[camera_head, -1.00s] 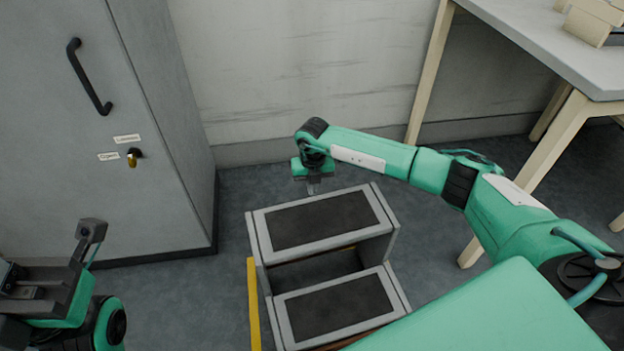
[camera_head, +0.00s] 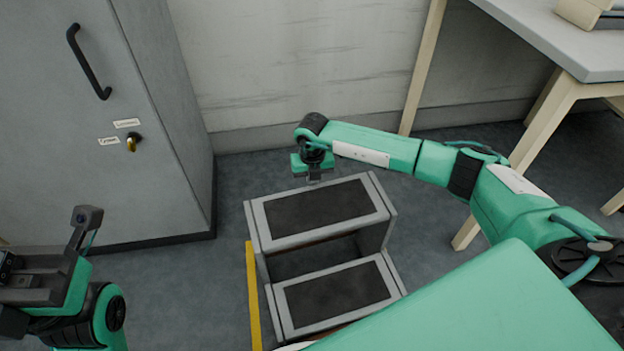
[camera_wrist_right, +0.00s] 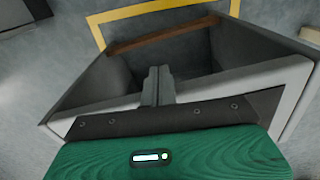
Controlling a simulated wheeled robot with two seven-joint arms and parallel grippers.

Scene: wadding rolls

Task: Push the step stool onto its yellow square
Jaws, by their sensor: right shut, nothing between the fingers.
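The grey two-step stool (camera_head: 268,258) with dark tread pads stands upright on the floor, mid-view. Its yellow square shows as a strip (camera_head: 253,300) along the stool's left side; the rest is hidden in the head view. In the right wrist view a yellow band (camera_wrist_right: 150,16) lies past the stool's frame (camera_wrist_right: 100,77). My right gripper (camera_head: 314,179) is shut and empty at the far edge of the top step; I cannot tell whether it touches. Its fingers (camera_wrist_right: 158,86) also show in the wrist view. My left gripper (camera_head: 48,280) is at lower left, away from the stool; its jaws are unclear.
A grey cabinet (camera_head: 165,130) with a black handle stands at the left. A wall (camera_head: 300,75) runs behind the stool. A table (camera_head: 545,35) with pale legs stands at the right. Bare floor (camera_head: 190,290) lies left of the yellow strip.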

